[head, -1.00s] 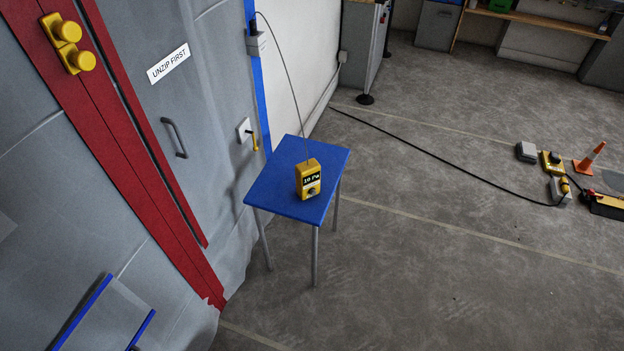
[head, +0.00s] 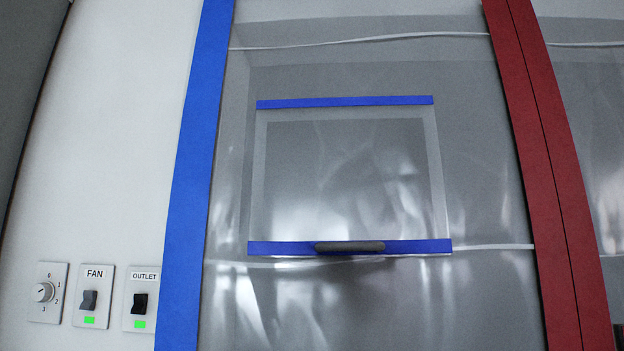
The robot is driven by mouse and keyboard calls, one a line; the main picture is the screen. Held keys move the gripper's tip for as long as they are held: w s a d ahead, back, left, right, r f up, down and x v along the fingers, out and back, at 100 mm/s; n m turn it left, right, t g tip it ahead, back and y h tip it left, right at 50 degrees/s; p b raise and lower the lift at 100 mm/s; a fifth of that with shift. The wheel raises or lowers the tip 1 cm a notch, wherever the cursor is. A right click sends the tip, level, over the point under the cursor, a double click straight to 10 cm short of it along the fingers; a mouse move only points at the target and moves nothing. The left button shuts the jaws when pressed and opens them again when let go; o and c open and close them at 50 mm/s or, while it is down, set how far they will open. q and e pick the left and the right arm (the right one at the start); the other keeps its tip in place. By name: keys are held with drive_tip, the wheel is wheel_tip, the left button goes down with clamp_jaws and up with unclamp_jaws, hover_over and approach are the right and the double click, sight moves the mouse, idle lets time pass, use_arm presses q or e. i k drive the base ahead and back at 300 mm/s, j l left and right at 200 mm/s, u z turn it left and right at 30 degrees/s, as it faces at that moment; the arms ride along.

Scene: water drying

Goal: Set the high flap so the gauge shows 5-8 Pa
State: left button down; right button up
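The high flap (head: 345,180) is a clear rectangular panel in the plastic sheet, in the upper middle of the head view. A blue strip (head: 345,102) runs along its top edge. Another blue strip (head: 285,248) runs along its bottom edge and carries a dark grey handle (head: 350,247). The flap hangs down over the sheet; I cannot tell whether its lower edge stands slightly off it. The gauge is out of view now. Neither of my grippers is in view.
Blue tape (head: 195,150) edges the sheet on the left, and a red zipper band (head: 545,150) runs down the right. On the white wall are a dial (head: 44,292), a FAN switch (head: 89,300) and an OUTLET switch (head: 140,303), with green lights under both switches.

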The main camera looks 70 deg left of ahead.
sight(438, 246)
drive_tip(key=u, duration=1.8)
